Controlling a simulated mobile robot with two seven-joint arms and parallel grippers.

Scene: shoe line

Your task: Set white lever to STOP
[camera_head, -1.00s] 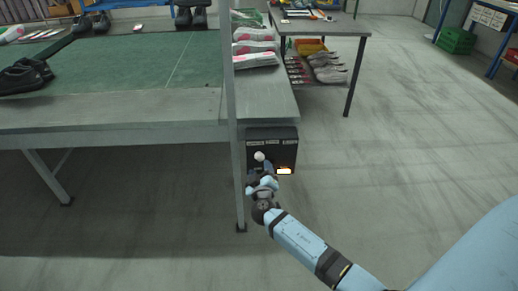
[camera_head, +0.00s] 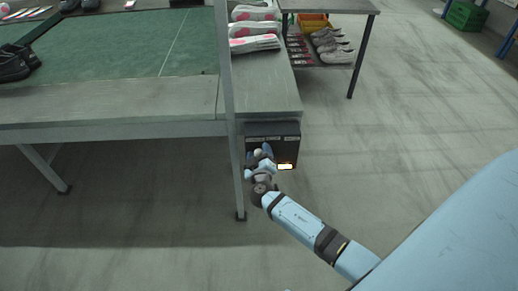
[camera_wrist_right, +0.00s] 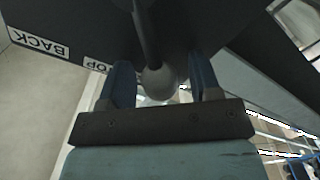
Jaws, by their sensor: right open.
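The white lever knob (camera_head: 258,153) sits on the front of a black control box (camera_head: 287,146) under the end of the bench. In the right wrist view the round knob (camera_wrist_right: 159,82) hangs at the end of a dark rod. My right gripper (camera_head: 260,152) is open, its two blue fingers (camera_wrist_right: 163,84) on either side of the knob. Whether a finger touches it I cannot tell. The labels BACK (camera_wrist_right: 38,41) and STOP (camera_wrist_right: 97,65), partly hidden, show upside down on the box. My left gripper is not in view.
The bench with the green mat (camera_head: 130,50) and its grey leg (camera_head: 233,150) stand close to the left of my right arm. Shoes sit on a rack (camera_head: 335,67) behind. Floor to the right is clear.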

